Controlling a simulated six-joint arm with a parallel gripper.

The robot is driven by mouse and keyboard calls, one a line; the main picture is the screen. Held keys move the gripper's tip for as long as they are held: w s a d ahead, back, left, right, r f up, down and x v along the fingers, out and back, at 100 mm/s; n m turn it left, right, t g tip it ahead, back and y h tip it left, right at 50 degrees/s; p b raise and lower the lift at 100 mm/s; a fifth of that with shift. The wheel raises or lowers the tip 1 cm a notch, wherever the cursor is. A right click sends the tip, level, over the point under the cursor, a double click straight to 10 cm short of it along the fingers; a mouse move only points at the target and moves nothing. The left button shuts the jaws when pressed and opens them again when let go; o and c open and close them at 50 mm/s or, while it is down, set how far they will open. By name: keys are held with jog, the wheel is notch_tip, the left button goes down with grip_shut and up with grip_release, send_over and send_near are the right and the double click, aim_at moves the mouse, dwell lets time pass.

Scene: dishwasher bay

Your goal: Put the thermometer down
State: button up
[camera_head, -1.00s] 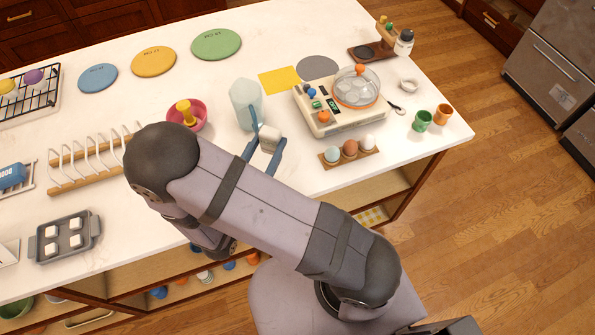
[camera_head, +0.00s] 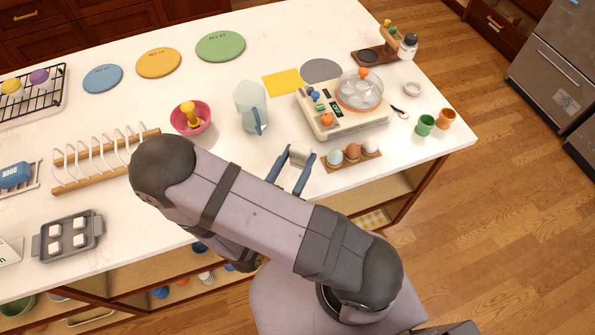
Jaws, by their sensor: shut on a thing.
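My gripper (camera_head: 299,153) has two blue fingers, one on each side of a small pale grey-white piece (camera_head: 300,157), and is shut on it. The gripper is over the front part of the white counter, left of the egg holder and below the pitcher in the picture. I cannot tell from this view whether the pale piece is the thermometer, or whether it touches the counter. My arm hides part of the counter's front edge. A blue item with a display (camera_head: 15,174) lies on a small wire rack at the far left.
A pale pitcher (camera_head: 250,100) with a blue handle stands behind the gripper. The egg holder (camera_head: 335,165) with eggs is close at its right, the egg cooker (camera_head: 325,120) behind that. A pink bowl (camera_head: 205,113) is to the left. Counter between bowl and gripper is bare.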

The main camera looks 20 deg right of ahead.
jog(key=shift+f, duration=1.2)
jog(key=shift+f+p, duration=0.45)
jog(key=shift+f, duration=1.45)
jog(key=o, duration=1.1)
jog(key=shift+f, duration=0.1)
